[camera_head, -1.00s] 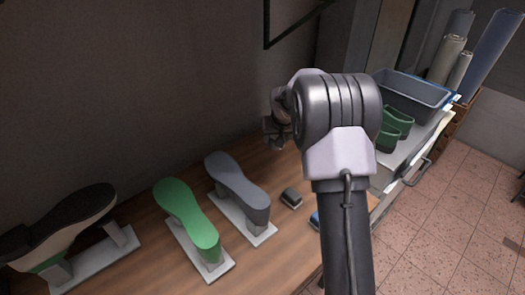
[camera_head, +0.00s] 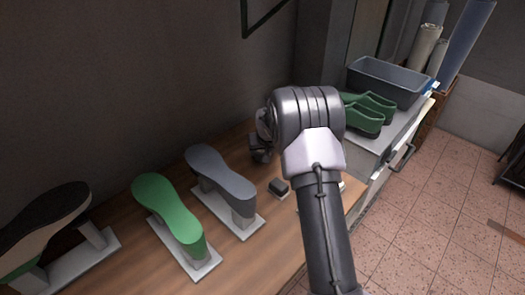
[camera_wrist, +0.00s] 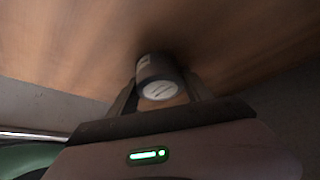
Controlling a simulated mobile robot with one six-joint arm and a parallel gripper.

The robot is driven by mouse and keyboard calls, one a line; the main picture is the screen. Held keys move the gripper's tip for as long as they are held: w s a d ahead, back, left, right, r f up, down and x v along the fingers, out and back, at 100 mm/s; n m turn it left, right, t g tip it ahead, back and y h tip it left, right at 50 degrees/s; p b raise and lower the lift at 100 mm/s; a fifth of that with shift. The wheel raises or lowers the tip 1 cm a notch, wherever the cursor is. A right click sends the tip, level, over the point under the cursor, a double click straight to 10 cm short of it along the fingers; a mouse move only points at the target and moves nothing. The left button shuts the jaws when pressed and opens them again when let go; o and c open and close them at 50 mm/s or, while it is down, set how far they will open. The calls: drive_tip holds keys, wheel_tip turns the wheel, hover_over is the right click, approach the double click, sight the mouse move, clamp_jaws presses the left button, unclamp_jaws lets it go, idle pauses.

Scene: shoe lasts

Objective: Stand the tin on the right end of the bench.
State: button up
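The tin (camera_wrist: 156,76) is a small dark cylinder with a pale grey lid and a light patch on its side. It shows in the wrist view between the two fingers of my gripper (camera_wrist: 162,82), which is shut on it. The tin is sharp while the wood behind it is blurred. In the head view my gripper (camera_head: 262,150) is mostly behind my wrist, and the tin cannot be made out there. The wooden bench (camera_head: 262,245) runs along the wall; my arm covers part of its right end.
A grey last (camera_head: 220,178), a green last (camera_head: 168,210) and a black-topped last (camera_head: 45,215) stand on the bench. A small dark block (camera_head: 279,187) lies nearer its right end. Green shoes (camera_head: 365,115) and a grey bin (camera_head: 385,82) sit on an adjoining surface at right.

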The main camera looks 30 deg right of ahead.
drive_tip(key=o, duration=0.3)
